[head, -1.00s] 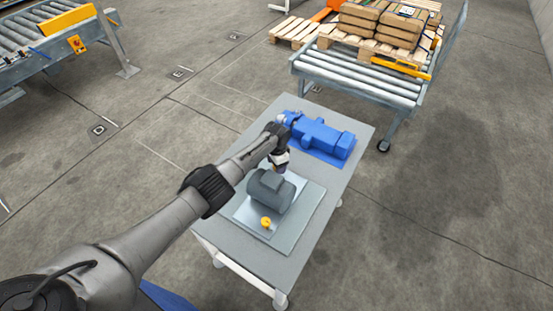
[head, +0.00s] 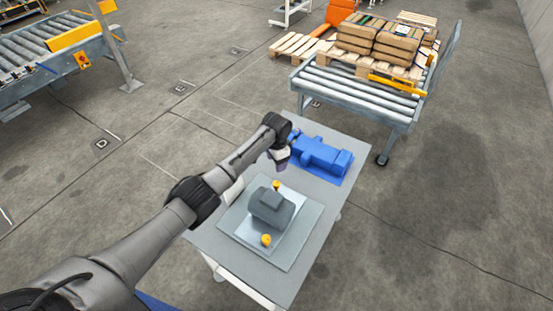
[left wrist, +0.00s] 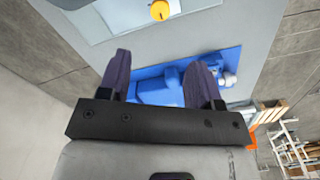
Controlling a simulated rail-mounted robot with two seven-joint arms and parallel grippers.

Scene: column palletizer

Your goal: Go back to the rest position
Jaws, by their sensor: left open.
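My left gripper (head: 281,163) is open and empty, above the grey table (head: 232,247) between a grey motor-like part and a blue one. Its two dark fingers also show apart in the left wrist view (left wrist: 160,62). The grey part (head: 272,207) sits on a light plate (head: 291,256) on the table. One yellow knob (head: 266,240) is in front of it and another (head: 277,185) behind it. The blue pump-like part (head: 320,156) lies on a blue mat (head: 333,179) at the far end. My right gripper is not in view.
A roller conveyor (head: 350,88) stands behind the table, with brown packages (head: 398,42) on a wooden pallet beyond its rollers. Another roller conveyor (head: 30,62) is at upper left. The floor to the right of the table is open.

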